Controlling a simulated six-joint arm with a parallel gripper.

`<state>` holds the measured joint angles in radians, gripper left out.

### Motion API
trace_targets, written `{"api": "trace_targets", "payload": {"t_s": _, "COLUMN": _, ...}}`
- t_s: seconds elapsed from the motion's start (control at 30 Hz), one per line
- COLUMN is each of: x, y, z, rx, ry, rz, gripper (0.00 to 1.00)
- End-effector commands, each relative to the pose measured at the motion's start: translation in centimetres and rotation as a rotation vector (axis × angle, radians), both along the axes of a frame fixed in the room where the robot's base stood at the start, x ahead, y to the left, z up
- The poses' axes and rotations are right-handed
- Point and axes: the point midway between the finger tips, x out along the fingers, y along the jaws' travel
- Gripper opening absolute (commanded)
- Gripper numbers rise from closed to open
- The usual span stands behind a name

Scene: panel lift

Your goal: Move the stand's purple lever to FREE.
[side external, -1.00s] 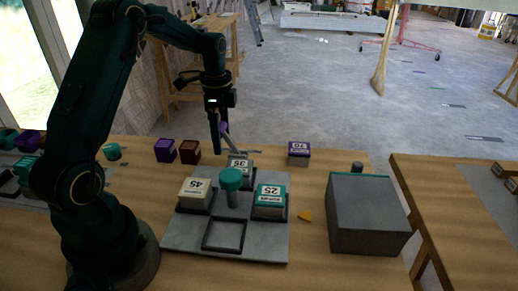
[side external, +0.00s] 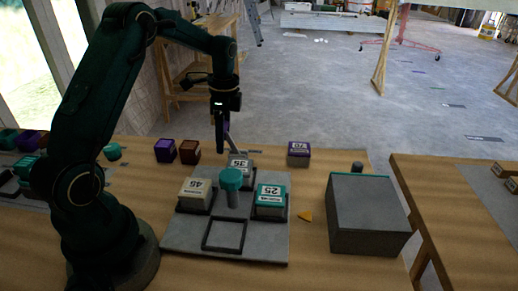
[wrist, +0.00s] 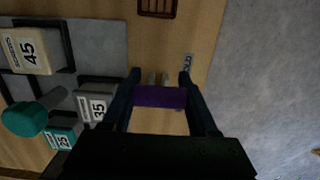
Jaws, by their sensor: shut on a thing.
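The purple lever (side external: 227,127) stands at the far edge of the grey stand (side external: 187,236), behind the block marked 35. Its grey arm slopes down towards the right in the side view. My gripper (wrist: 160,92) is shut on the lever's purple grip (wrist: 160,97), which spans the gap between the two fingers in the wrist view. In the side view my gripper (side external: 221,148) points straight down and its fingers partly hide the lever. A small grey label (wrist: 187,66) lies on the table near the lever; its word is not clearly legible.
The stand carries blocks marked 45 (side external: 195,194), 35 (side external: 239,167) and 25 (side external: 270,200), a teal-topped post (side external: 230,180) and an empty square frame (side external: 224,235). A block marked 70 (side external: 299,153), an orange wedge (side external: 305,216) and a large grey box (side external: 367,220) are to the right.

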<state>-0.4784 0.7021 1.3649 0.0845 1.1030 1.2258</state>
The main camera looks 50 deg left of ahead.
Motion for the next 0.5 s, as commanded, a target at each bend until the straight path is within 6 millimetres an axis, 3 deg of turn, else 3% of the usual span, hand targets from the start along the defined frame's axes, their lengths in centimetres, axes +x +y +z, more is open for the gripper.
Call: {"api": "trace_targets", "payload": {"t_s": 0.5, "x": 1.5, "y": -1.3, "z": 0.6, "rx": 0.211, "ry": 0.205, "rz": -0.008, "gripper": 0.0}}
